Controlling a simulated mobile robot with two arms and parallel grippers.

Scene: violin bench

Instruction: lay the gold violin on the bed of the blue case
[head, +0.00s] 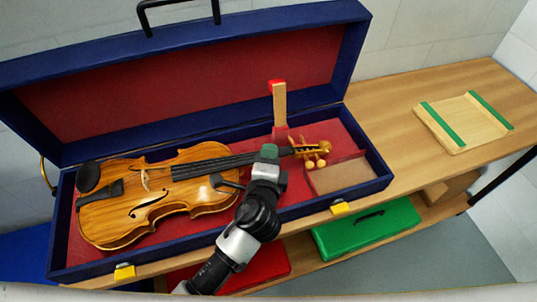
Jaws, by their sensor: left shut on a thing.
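The gold violin (205,202) is within the outline of the open blue case (310,208), its body at the left and its scroll and pegs at the right. Its strings face up. Red bed (342,135) shows around it; I cannot tell whether its underside touches the bed. My left gripper (266,155) is shut on the violin's neck, near the peg end. The gripper and wrist hide part of the neck and the case's front wall. My right gripper is not in view.
The lid stands open behind, red inside. An upright wooden piece with a red tip (279,103) stands behind the neck. A compartment (338,178) is at the case's right. A wooden tray with green edges (465,122) lies on the bench (395,110). A green case (367,229) sits below.

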